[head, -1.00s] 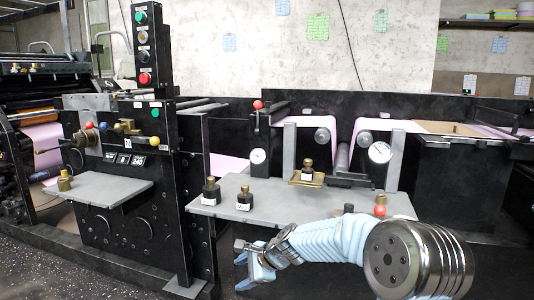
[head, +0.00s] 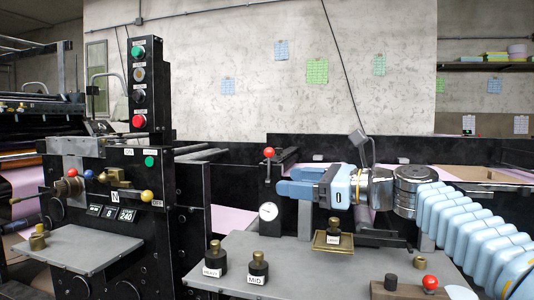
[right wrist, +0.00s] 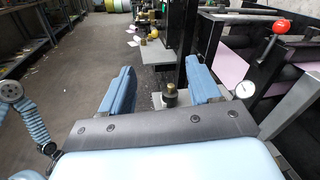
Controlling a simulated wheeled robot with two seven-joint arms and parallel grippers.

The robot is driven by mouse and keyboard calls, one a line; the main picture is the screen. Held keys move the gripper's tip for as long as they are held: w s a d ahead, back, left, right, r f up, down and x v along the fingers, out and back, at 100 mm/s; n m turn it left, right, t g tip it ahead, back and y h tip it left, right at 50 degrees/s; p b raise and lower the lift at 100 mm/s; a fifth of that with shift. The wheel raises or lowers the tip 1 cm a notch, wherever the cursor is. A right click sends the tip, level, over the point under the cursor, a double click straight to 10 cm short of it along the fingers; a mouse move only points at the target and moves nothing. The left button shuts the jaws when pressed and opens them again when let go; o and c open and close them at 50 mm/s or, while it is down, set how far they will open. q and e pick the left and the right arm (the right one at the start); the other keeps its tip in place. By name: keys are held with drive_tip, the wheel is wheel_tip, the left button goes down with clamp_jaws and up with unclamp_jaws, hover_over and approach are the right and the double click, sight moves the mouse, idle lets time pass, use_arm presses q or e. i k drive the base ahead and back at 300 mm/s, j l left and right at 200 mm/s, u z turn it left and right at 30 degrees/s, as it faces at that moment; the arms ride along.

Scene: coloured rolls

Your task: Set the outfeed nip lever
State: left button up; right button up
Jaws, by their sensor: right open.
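A lever with a red ball knob (head: 269,152) stands upright on the black frame above a round white gauge (head: 268,212). It also shows in the right wrist view (right wrist: 281,25), right of the fingers. A second red knob (head: 430,282) is low at the front right; which one is the outfeed nip lever I cannot tell. My right gripper (head: 284,181) points left above the grey table, its fingertips just right of and below the first knob as the head sees it. In the right wrist view its blue fingers (right wrist: 162,78) are spread and empty. My left gripper is out of view.
Black-and-brass weights (head: 258,267) (head: 215,258) stand on the grey table (head: 310,268), and another sits on a small brass tray (head: 318,243). A control column with buttons (head: 139,85) and a panel with coloured knobs (head: 147,196) stand left.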

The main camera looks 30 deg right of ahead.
sight(269, 152)
drive_tip(key=i+l, duration=0.4)
drive_tip(key=l, duration=0.15)
drive_tip(key=i+l, duration=0.4)
drive_tip(key=l, duration=0.1)
